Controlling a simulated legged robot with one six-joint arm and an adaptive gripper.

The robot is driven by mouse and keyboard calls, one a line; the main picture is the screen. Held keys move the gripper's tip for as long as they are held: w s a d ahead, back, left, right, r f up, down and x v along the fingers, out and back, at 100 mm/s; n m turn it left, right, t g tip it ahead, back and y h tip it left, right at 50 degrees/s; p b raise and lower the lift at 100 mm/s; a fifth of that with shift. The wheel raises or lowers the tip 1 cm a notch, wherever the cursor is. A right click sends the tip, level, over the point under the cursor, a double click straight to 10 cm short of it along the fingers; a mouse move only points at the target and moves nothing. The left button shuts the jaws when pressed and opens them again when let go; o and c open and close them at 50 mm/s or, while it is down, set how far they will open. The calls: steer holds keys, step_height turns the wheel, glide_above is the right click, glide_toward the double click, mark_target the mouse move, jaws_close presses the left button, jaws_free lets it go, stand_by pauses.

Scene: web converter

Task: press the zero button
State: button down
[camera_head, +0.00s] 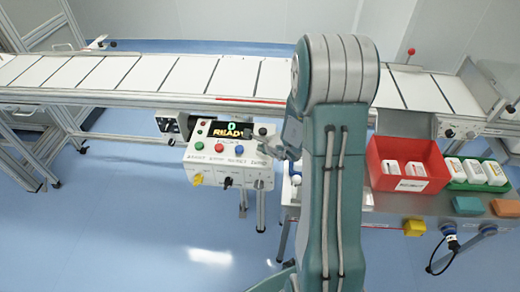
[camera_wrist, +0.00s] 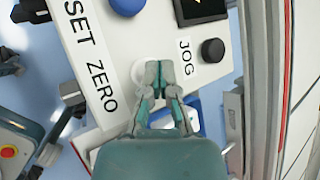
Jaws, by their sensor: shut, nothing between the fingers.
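A white control panel (camera_head: 215,160) stands left of my arm in the head view. Its screen (camera_head: 231,130) reads 0 and READY. In the wrist view, a white round button (camera_wrist: 137,72) sits beside the SET ZERO label (camera_wrist: 92,55) and is partly hidden by my fingers. My gripper (camera_wrist: 159,78) is shut and empty, with its fingertips over the right part of this button. I cannot tell whether they touch it. In the head view my gripper (camera_head: 283,146) is at the panel's right side, partly hidden.
A blue button (camera_wrist: 127,5) and a black knob (camera_wrist: 212,51) by the JOG label lie near my fingers. Green (camera_head: 199,144), red (camera_head: 219,147) and blue buttons line the panel. A conveyor (camera_head: 180,75) runs behind. A red bin (camera_head: 425,165) stands at the right.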

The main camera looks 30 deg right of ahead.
stand_by(0.4)
steer(key=shift+r, duration=1)
steer(key=shift+r, duration=2.5)
steer(key=shift+a, duration=0.1)
